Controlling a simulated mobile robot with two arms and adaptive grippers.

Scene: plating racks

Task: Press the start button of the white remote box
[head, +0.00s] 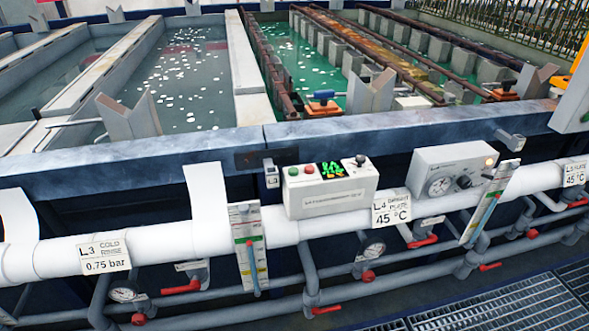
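The white remote box (335,203) stands on the front of the tank edge, near the middle of the head view. Its top face carries a green button (293,171) at the left and a red button (309,169) beside it. A dark display (330,169) with coloured marks is right of the buttons, and a small dark-topped knob (360,160) is at the right end. The lettering on its front is too small to read. Neither of my grippers shows in this view.
A light box with a gauge (439,186) and lit amber lamp (489,163) stands to the right. A white pipe (150,243) runs below, with red-handled valves (181,287) and gauges. Tanks of liquid (190,80) lie behind the blue-grey rim (130,165). Floor grating (500,308) is at lower right.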

